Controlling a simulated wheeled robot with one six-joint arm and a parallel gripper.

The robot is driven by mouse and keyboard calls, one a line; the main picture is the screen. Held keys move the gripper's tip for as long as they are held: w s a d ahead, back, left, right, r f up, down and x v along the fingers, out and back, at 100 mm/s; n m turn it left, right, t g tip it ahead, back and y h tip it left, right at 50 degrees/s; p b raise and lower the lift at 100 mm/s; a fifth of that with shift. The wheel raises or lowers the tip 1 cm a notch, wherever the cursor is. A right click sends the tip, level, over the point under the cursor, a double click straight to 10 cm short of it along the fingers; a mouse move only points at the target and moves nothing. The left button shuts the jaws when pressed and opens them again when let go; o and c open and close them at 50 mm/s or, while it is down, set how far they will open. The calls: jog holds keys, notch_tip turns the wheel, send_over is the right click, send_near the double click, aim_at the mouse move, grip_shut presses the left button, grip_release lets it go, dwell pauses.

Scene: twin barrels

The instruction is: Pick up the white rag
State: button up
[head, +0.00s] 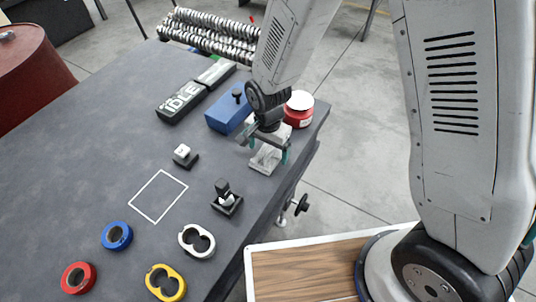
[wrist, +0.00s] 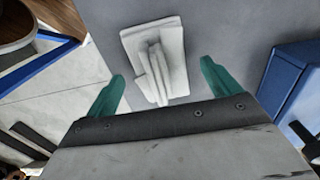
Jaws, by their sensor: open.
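The white rag (head: 265,157) lies on the grey table near its right edge in the head view. It is a folded pale cloth with a raised ridge along its middle. In the wrist view the rag (wrist: 155,52) is ahead of my gripper, with the near end of its ridge between the fingers. My gripper (head: 266,150) is open above the rag, and its teal fingertips show on either side of it in the wrist view (wrist: 165,85). I cannot tell whether the fingers touch the rag. The gripper hides part of the rag in the head view.
A blue box (head: 229,110) and a red tin with a white lid (head: 299,110) stand close behind my gripper. A dark sign (head: 182,102), small black-based parts (head: 227,199) and coloured rings (head: 117,236) are on the grey table (head: 100,185).

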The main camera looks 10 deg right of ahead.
jog(key=shift+f, duration=0.65)
jog(key=c, duration=1.2)
jog(key=shift+o, duration=0.2)
jog(key=shift+r, duration=0.1)
